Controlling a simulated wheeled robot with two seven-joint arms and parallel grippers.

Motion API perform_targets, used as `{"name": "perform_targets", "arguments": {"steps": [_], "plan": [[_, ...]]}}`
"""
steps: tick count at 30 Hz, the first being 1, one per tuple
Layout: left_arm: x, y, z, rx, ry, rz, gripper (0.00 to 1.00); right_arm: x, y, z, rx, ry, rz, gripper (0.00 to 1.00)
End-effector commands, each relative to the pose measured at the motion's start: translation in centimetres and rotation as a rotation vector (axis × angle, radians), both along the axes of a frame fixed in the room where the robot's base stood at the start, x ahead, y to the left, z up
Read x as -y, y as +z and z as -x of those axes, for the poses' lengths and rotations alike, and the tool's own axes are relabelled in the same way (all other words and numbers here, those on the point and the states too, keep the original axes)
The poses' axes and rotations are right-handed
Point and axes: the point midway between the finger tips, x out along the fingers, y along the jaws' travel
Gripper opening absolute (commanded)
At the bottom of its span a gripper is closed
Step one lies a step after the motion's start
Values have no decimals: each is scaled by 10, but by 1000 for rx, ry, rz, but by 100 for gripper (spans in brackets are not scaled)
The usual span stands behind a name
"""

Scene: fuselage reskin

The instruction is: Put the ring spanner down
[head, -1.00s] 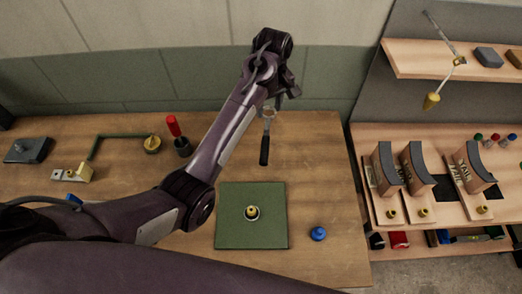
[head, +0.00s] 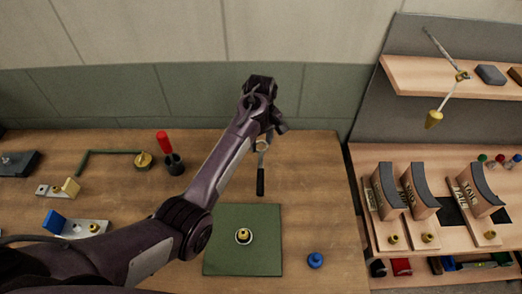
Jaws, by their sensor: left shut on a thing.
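The ring spanner (head: 261,178), with a black handle and a metal ring end, hangs from my left gripper (head: 264,136) with its handle toward the bottom of the picture. The gripper is shut on the ring-end part of the spanner, and the fingertips are partly hidden by the wrist. The spanner is over the back part of the wooden bench (head: 315,190), behind the green mat (head: 243,264). I cannot tell whether its handle touches the bench. My right gripper is not in view.
A brass piece with a pale ring (head: 243,236) sits on the mat. A blue knob (head: 315,260) is to its right. A red-handled tool in a dark cup (head: 174,164) and metal brackets (head: 85,227) are at left. Bare wood lies right of the spanner.

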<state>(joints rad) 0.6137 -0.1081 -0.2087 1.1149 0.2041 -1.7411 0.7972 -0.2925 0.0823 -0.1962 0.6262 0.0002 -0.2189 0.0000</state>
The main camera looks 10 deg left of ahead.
Motion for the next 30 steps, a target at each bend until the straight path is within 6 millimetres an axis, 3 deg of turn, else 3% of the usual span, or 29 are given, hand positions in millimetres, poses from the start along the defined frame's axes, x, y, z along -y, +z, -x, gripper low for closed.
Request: {"name": "perform_targets", "arguments": {"steps": [14,26,27,30], "plan": [[0,-55,0,-1,-1,-1,18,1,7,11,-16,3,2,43],[0,-61,0,1,0,0,18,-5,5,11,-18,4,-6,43],[0,-60,0,1,0,0,46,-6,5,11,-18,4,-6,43],[0,-60,0,1,0,0,59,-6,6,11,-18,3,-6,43]]}}
